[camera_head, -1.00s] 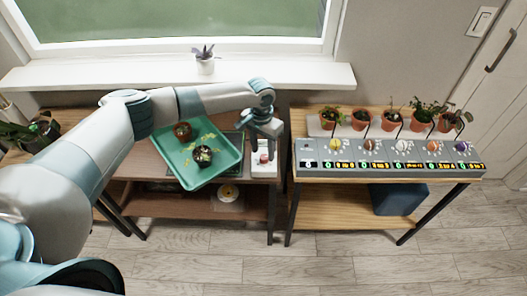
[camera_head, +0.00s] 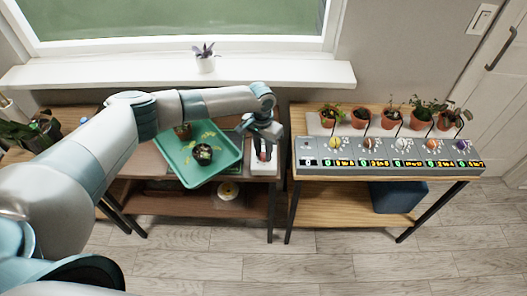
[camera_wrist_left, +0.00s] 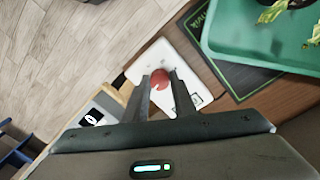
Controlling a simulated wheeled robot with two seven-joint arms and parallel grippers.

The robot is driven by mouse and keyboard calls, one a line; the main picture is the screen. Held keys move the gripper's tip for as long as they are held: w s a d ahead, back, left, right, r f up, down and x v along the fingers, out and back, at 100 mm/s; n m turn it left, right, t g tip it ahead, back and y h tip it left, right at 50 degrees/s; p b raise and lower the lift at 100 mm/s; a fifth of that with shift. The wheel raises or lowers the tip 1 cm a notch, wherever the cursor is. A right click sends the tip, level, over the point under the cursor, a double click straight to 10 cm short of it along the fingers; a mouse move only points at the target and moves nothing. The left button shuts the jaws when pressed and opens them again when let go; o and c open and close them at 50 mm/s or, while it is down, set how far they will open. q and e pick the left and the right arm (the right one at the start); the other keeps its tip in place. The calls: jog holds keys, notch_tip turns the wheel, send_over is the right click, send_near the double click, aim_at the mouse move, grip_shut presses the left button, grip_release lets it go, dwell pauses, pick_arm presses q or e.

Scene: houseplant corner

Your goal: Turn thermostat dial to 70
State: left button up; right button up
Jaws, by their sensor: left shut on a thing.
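A red dial (camera_head: 263,156) sits on a white plate (camera_head: 262,168) at the right end of the dark wooden table. My left gripper (camera_head: 262,150) reaches down over the plate, its fingers shut on the red dial. In the left wrist view the red dial (camera_wrist_left: 160,78) shows between the two fingertips (camera_wrist_left: 160,84), and the white plate (camera_wrist_left: 150,60) lies beneath it. Small dark marks show near one corner of the plate, too small to read. The dial's setting cannot be read. My right gripper is not in view.
A green tray (camera_head: 178,165) with potted plants lies left of the dial. A grey console (camera_head: 340,170) with several coloured knobs and lit displays stands on the right table, potted plants behind it. A blue box (camera_head: 398,197) sits below. Floor in front is clear.

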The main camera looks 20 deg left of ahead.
aim_at(263, 153)
pick_arm(q)
jog(key=shift+m, duration=0.4)
jog(key=m, duration=0.4)
jog(key=shift+w, duration=0.1)
jog(key=m, duration=0.5)
dwell(0.4)
jog(key=o, duration=1)
jog(key=shift+o, duration=0.2)
notch_tip(263, 153, up, 18)
jog(key=b, duration=0.3)
jog(key=shift+w+a+f+b, duration=0.15)
jog(key=shift+w+f+b, duration=0.1)
jog(key=shift+w+b, duration=0.15)
